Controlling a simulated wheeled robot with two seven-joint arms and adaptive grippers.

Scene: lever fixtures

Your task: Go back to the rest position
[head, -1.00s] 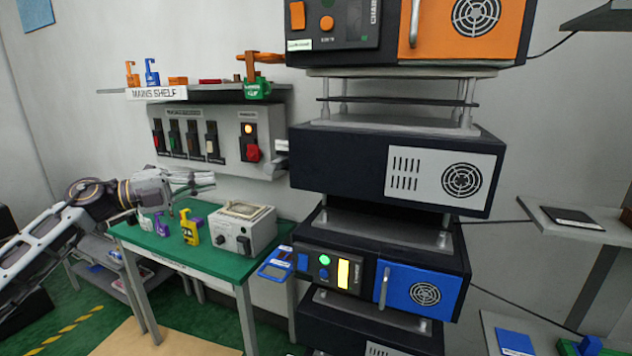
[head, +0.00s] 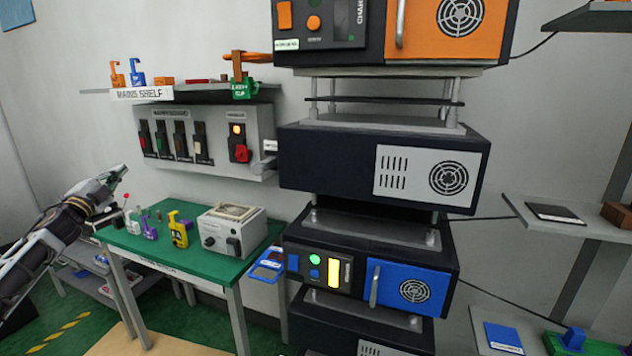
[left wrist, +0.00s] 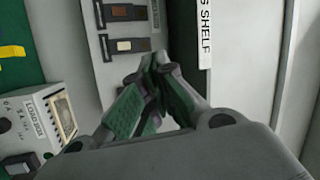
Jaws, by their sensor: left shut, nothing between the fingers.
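My left gripper (head: 116,176) is at the left of the head view, above the left part of the green table and left of the switch panel (head: 165,172). In the left wrist view the left gripper (left wrist: 158,60) shows its two fingers together, with nothing between them. The panel (left wrist: 85,20), with its row of levers, shows behind the fingers there, and the gripper looks apart from it. My left arm comes in from the left edge of the head view. My right gripper is not in view.
The mains shelf (head: 205,93) sits above the panel. A stack of dark cabinets (head: 330,160) stands to the right. Open air lies between arm and cabinets.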

